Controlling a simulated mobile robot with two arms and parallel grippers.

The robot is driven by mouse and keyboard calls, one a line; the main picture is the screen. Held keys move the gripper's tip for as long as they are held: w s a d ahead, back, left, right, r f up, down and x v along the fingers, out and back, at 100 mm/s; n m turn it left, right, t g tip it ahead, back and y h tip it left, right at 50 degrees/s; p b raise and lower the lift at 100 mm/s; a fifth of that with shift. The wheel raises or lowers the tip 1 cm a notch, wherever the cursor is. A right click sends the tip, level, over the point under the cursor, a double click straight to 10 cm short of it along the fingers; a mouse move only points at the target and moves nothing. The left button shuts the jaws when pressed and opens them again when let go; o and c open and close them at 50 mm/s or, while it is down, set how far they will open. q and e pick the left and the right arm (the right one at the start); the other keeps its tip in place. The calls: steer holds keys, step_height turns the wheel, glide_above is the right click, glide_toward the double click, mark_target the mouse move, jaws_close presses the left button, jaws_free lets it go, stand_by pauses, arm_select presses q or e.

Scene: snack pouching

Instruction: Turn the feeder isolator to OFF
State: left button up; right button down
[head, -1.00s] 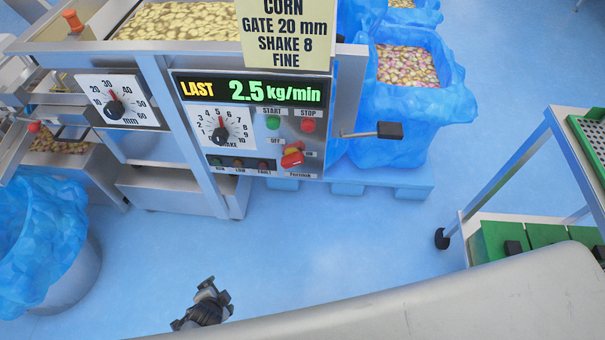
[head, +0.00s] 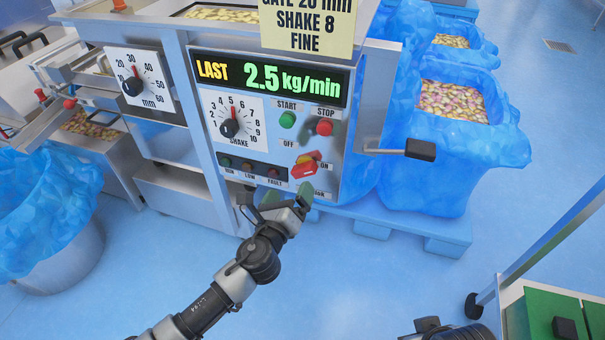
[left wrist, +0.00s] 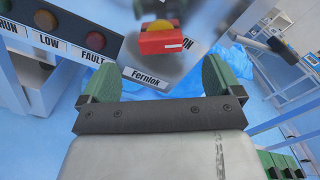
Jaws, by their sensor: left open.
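The feeder isolator (head: 304,168) is a red handle with yellow on it, low on the right of the feeder's control panel (head: 268,142). Its handle lies roughly level, toward the ON label (head: 325,158); the OFF label (head: 288,143) is above left. In the left wrist view the red handle (left wrist: 163,43) lies ahead of the fingers, nearly centred between them. My left gripper (head: 280,197) is open and empty, just below the isolator, apart from the handle. Its green finger pads also show in the left wrist view (left wrist: 171,78). My right gripper (head: 430,328) is partly cut off at the bottom edge.
Green START (head: 287,120) and red STOP (head: 324,127) buttons sit above the isolator. A crank handle (head: 420,149) juts out to the right. The shake dial (head: 229,128) is to the left. A blue-lined bin (head: 440,160) stands right of the feeder; open floor lies in front.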

mark_target(300, 172)
arm_select(q)
steer(key=b+x, duration=0.1)
steer(key=x, duration=0.4)
steer(key=shift+w+d, duration=0.15)
steer(key=shift+w, duration=0.05)
steer(key=shift+x, duration=0.9)
steer(key=shift+w+d+f+b, duration=0.1)
steer(key=shift+w+b, duration=0.25)
steer(key=shift+w, duration=0.1)
arm_select(e)
steer(key=shift+w+a+f+t, duration=0.25)
steer(key=shift+w+t, duration=0.25)
steer(key=shift+w, duration=0.3)
steer(key=shift+w+a+f+t, duration=0.1)
steer(key=shift+w+a+t, duration=0.1)
steer(key=shift+w+t, duration=0.45)
arm_select(q)
steer(key=c, duration=0.9)
